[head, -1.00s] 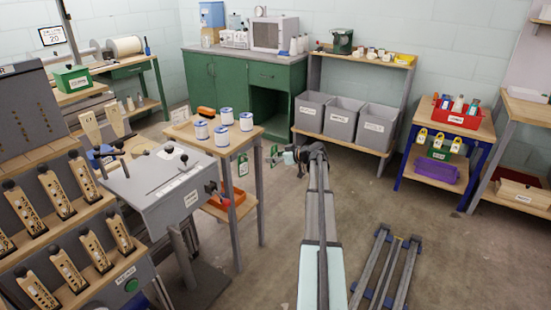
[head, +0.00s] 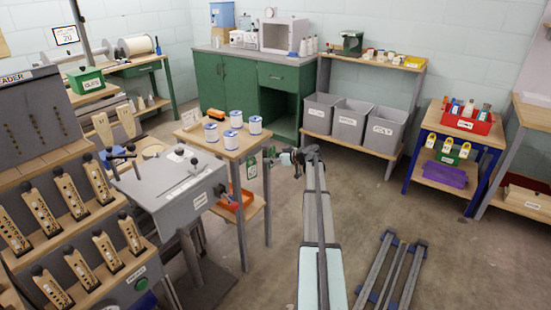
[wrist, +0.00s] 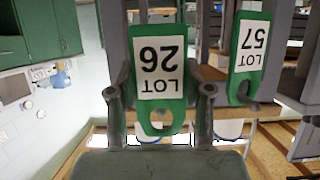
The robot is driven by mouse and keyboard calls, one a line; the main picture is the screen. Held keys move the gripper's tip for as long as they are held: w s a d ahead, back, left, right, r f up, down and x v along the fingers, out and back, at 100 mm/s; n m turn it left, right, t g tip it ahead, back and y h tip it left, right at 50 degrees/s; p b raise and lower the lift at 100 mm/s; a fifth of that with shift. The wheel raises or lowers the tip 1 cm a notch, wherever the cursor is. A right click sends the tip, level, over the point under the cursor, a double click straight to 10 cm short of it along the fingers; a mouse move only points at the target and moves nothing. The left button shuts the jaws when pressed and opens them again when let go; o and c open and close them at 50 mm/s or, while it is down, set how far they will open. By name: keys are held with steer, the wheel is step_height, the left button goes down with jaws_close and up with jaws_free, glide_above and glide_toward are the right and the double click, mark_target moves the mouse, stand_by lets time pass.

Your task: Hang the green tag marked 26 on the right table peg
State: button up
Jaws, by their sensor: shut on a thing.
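My gripper (wrist: 160,85) is shut on the green tag marked LOT 26 (wrist: 160,62). The tag looks upside down in the wrist view, with its rounded loop end between the fingers. A second green tag, marked 57 (wrist: 247,48), hangs just to the right in that view. In the head view my gripper (head: 285,157) is at the right side of the small wooden table (head: 245,143), with green of a tag (head: 268,153) at its tip. Another green tag (head: 252,168) hangs at the table's side. The right table peg cannot be made out clearly.
White and blue pots (head: 236,118) stand on the table; an orange bin (head: 236,197) is on its lower shelf. A grey machine (head: 165,185) stands left of it.

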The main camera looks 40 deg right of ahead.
steer(key=shift+w+a+p, duration=0.2)
steer(key=shift+w+p, duration=0.15)
steer(key=shift+w, duration=0.25)
steer(key=shift+w+a+p, duration=0.15)
steer(key=shift+w+p, duration=0.2)
steer(key=shift+w, duration=0.2)
steer(key=shift+w+f+b, duration=0.2)
steer(key=shift+f+b, duration=0.1)
steer(key=shift+b, duration=0.1)
steer(key=shift+w+a+f+b, duration=0.2)
steer(key=shift+w+f+b, duration=0.2)
steer(key=shift+b, duration=0.55)
steer(key=o, duration=1)
steer(key=shift+r, duration=0.1)
steer(key=v, duration=1.2)
